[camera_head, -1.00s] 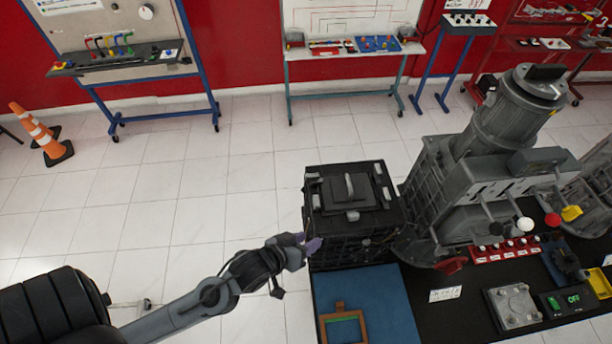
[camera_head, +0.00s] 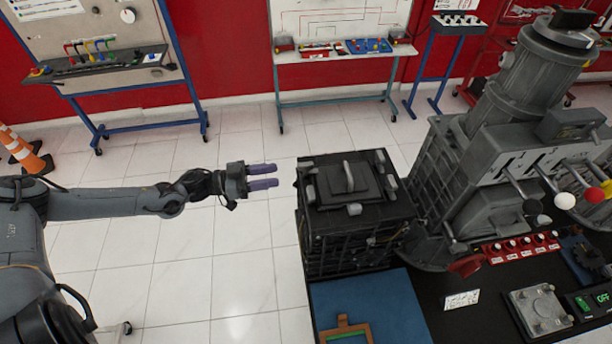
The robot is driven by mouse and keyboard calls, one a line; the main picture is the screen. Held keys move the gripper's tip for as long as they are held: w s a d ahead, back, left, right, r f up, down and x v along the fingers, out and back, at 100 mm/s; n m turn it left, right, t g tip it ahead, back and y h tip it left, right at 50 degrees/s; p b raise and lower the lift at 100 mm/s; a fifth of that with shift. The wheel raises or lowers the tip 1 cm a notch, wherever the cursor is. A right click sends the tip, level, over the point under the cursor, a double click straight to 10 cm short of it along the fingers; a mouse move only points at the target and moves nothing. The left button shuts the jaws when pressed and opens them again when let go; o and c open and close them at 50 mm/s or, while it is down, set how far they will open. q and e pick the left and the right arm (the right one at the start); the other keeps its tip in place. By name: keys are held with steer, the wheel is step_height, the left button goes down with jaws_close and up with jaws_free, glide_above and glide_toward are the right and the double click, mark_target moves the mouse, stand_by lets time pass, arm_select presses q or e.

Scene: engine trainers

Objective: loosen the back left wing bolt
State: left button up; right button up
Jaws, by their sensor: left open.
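A black box (camera_head: 345,235) with a black lid stands on the bench. The lid has a grey handle (camera_head: 348,176) in the middle and small grey wing bolts around its edge. The back left wing bolt (camera_head: 306,164) is at the lid's far left corner. Another grey bolt (camera_head: 310,192) is at the left edge nearer me. My left gripper (camera_head: 276,176) is open and empty, with two purple fingers pointing right toward the box. It is a short gap to the left of the lid, apart from the bolts. My right gripper is not in view.
A large grey engine trainer (camera_head: 490,170) with ball-topped levers stands close on the box's right. A blue mat (camera_head: 375,300) lies in front of the box. The floor left of the box is clear. An orange cone (camera_head: 24,152) stands far left.

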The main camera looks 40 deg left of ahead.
mark_target(299, 169)
arm_select(q)
steer(key=shift+w+a+b+x, duration=0.1)
steer(key=shift+a+b+x, duration=0.1)
steer(key=shift+x, duration=2.45)
steer(key=shift+w+a+b+x, duration=0.1)
steer(key=shift+w+b+x, duration=0.1)
steer(key=shift+x, duration=2.45)
steer(key=shift+s, duration=0.1)
jaws_close()
